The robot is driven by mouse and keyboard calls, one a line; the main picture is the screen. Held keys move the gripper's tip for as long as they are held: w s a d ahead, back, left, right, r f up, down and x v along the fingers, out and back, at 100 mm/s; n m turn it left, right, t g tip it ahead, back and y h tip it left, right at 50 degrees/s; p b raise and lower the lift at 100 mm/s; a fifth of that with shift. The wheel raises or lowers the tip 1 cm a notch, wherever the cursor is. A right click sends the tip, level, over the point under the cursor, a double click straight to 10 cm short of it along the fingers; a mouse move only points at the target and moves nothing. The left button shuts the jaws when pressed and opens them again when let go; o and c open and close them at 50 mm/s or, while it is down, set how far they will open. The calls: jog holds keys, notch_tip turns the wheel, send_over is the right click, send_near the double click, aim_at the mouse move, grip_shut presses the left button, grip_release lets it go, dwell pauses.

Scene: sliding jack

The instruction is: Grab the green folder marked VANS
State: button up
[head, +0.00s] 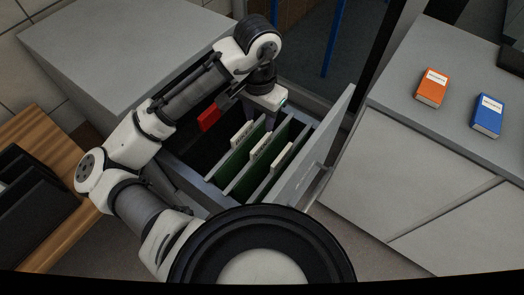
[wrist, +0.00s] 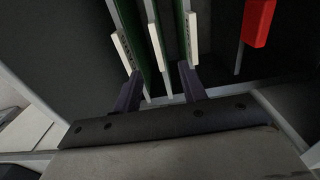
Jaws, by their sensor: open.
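Green folders with white tabs stand in an open drawer in the head view: a left one (head: 237,148), a middle one (head: 250,166) and a right one (head: 277,176). The tab lettering is too small to read, so I cannot tell which is marked VANS. My gripper (head: 258,124) is over the far end of the folders, pointing down. In the wrist view my gripper (wrist: 160,84) is open; its dark fingers stand apart. A middle white tab (wrist: 156,46) lies between them, with other tabs close to each fingertip. I cannot tell whether the fingers touch any folder.
A red object (head: 209,117) is in the drawer left of the folders; it also shows in the wrist view (wrist: 257,22). The drawer front (head: 318,150) stands at right. An orange book (head: 432,88) and a blue book (head: 488,116) lie on the right cabinet.

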notch_tip(320, 180, down, 8)
jog(key=shift+s+f, duration=0.15)
jog(key=shift+f, duration=0.1)
jog(key=shift+d+f+p, duration=0.2)
jog(key=shift+f+p, duration=0.1)
jog(key=shift+f, duration=2.35)
grip_shut()
